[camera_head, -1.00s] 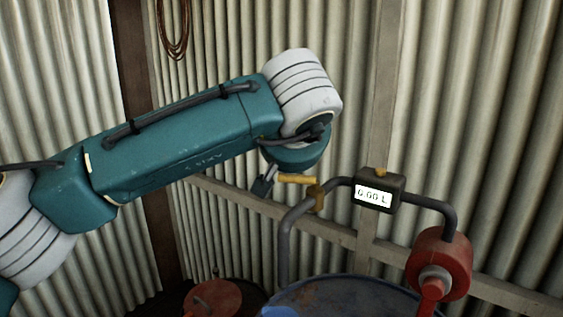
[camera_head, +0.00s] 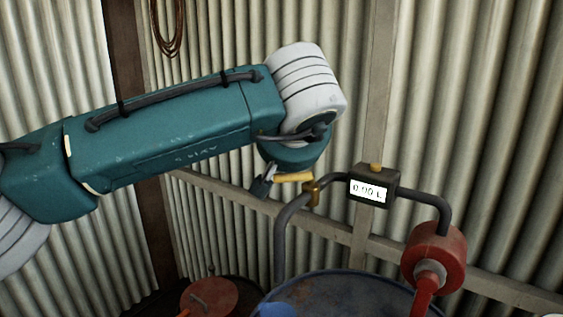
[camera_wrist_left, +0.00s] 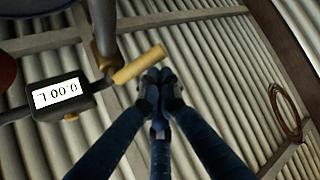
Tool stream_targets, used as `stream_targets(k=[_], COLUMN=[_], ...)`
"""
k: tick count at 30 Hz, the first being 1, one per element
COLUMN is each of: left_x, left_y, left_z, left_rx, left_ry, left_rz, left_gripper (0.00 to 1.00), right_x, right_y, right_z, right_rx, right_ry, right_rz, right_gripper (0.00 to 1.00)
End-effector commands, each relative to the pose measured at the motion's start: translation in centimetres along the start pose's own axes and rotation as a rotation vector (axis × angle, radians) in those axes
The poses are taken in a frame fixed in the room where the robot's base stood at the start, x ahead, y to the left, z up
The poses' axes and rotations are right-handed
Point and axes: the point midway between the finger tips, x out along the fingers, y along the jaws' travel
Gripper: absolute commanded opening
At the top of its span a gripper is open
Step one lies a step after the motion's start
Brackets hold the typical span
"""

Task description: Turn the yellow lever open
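The yellow lever (camera_head: 294,177) sticks out to the left from a brass valve (camera_head: 311,192) on the grey pipe, roughly level. It also shows in the left wrist view (camera_wrist_left: 140,63), just ahead of my fingertips. My left gripper (camera_head: 262,187) is beside the lever's free end, mostly hidden behind my wrist in the head view. In the left wrist view its dark fingers (camera_wrist_left: 159,82) come together at the tips with nothing between them. The tips look very close to the lever; I cannot tell whether they touch. My right gripper is in neither view.
A black meter reading 0.00 L (camera_head: 370,187) sits on the pipe, right of the valve. A red pump (camera_head: 436,258) is further right, above a blue drum (camera_head: 345,292). A red-lidded drum (camera_head: 210,298) stands lower left. Corrugated walls close in behind.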

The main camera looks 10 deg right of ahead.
Motion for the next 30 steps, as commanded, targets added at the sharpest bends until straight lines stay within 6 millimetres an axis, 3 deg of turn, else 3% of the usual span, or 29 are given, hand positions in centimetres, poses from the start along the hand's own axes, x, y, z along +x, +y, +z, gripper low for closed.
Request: stream_targets(k=[30], left_x=[-1.7], left_y=[1.1], left_z=[1.5], left_rx=[0.002], left_ry=[-0.003], left_rz=[0.003], left_gripper=[0.0], right_x=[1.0], right_y=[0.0], right_z=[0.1], right_rx=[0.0], right_ry=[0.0], right_rz=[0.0], right_gripper=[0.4])
